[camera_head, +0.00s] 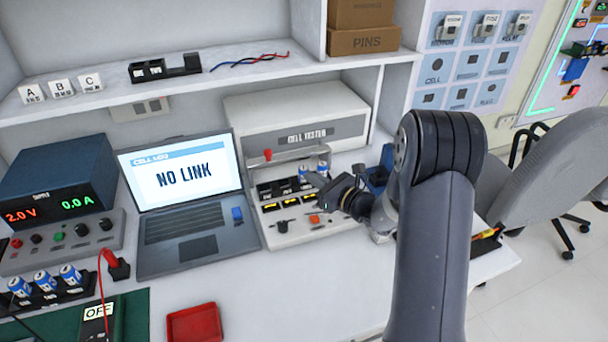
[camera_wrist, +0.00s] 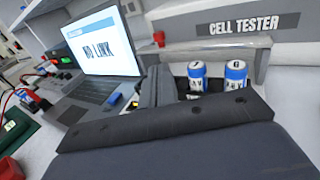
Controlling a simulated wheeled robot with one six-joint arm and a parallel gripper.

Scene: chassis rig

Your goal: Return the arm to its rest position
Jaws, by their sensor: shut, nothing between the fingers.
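My arm (camera_head: 436,240) rises at the right of the head view and bends down to the left over the bench. My gripper (camera_head: 314,184) is shut and empty, above the front part of the cell tester (camera_head: 290,215). Two blue-and-white cells stand in the tester, a left one (camera_wrist: 197,76) and a right one (camera_wrist: 236,74) in the wrist view. My gripper partly hides the tester's right side in the head view. A dark grey part of my wrist fills the bottom of the wrist view.
A laptop (camera_head: 190,220) reading NO LINK stands left of the tester. A power supply (camera_head: 55,185) and a cell rack (camera_head: 45,298) are further left. A red tray (camera_head: 194,323) lies at the front. A shelf (camera_head: 220,75) runs above, and a chair (camera_head: 550,170) stands right.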

